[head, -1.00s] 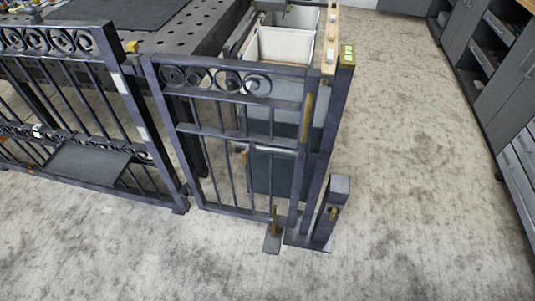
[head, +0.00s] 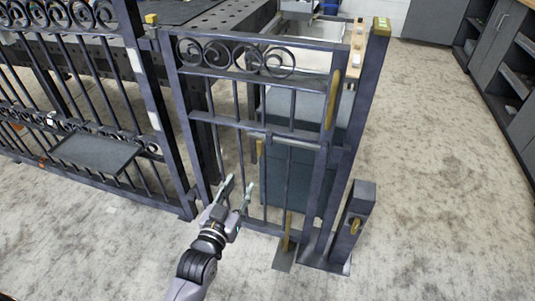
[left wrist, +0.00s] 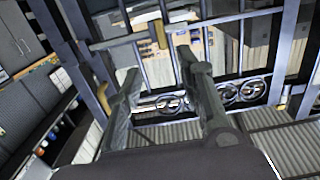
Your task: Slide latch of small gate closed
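The small dark metal gate (head: 245,77) with scrolls along its top stands in the middle of the head view, beside the tall post (head: 362,100). Its latch is a horizontal bar (head: 280,133) at mid-height with a brass handle (head: 261,150) hanging down. In the left wrist view, which looks upside down, the latch handle (left wrist: 158,33) and bar (left wrist: 120,42) show beyond my fingers. My left gripper (head: 239,186) is open and empty, below and left of the handle, apart from it. Its spread fingers also show in the left wrist view (left wrist: 158,72). My right gripper is not in view.
A wider scroll-topped gate (head: 70,100) with a shelf (head: 95,157) stands at the left. A short post (head: 352,222) with a brass fitting stands at the lower right. A brass rod (head: 287,228) is at the gate's foot. Open floor lies at the right.

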